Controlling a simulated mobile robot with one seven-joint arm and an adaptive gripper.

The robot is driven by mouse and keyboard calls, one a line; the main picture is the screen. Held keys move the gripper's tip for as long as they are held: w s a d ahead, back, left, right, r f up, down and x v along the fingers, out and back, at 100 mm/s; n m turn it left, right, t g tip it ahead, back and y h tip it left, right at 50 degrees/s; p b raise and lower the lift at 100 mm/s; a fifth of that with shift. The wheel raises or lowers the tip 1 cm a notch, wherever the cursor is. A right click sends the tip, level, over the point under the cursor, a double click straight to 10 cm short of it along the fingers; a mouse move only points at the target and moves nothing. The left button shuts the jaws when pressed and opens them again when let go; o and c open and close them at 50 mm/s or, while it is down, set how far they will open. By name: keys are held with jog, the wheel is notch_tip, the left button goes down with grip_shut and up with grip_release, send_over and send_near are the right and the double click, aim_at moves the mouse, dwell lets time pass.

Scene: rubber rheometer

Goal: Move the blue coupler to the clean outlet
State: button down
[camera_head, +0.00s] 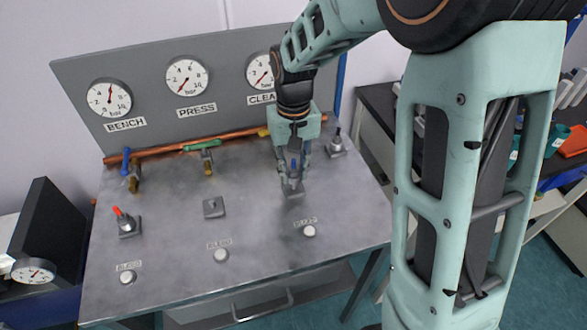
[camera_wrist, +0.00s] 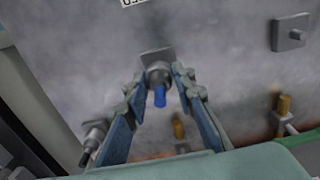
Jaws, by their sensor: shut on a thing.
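The blue coupler (camera_wrist: 159,96) is a grey body with a blue tip. My gripper (camera_wrist: 167,76) is shut on its grey body, with one finger on each side. The coupler is at the square grey stand (camera_wrist: 157,55); I cannot tell whether it is seated or slightly lifted. In the head view my gripper (camera_head: 292,178) points down over this stand, and the blue part (camera_head: 294,164) shows between the fingers. The clean outlet is a brass nozzle (camera_wrist: 178,127), just beyond the coupler in the wrist view. In the head view my arm hides it.
A red coupler (camera_head: 123,219) and a dark-tipped coupler (camera_head: 337,145) stand on their own plates. An empty plate (camera_head: 214,207) lies between. The bench outlet (camera_head: 133,184) and press outlet (camera_head: 208,168) hang from the copper pipe (camera_head: 160,152). Bleed buttons (camera_head: 220,255) line the front.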

jog(key=shift+f, duration=0.2)
jog(key=shift+f+b, duration=1)
jog(key=shift+f, duration=0.2)
jog(key=c, duration=1.5)
grip_release()
jog(key=shift+r, duration=0.1)
jog(key=shift+c, duration=0.2)
jog(key=shift+r, duration=0.1)
notch_tip(320, 180, up, 5)
jog(key=p, duration=0.4)
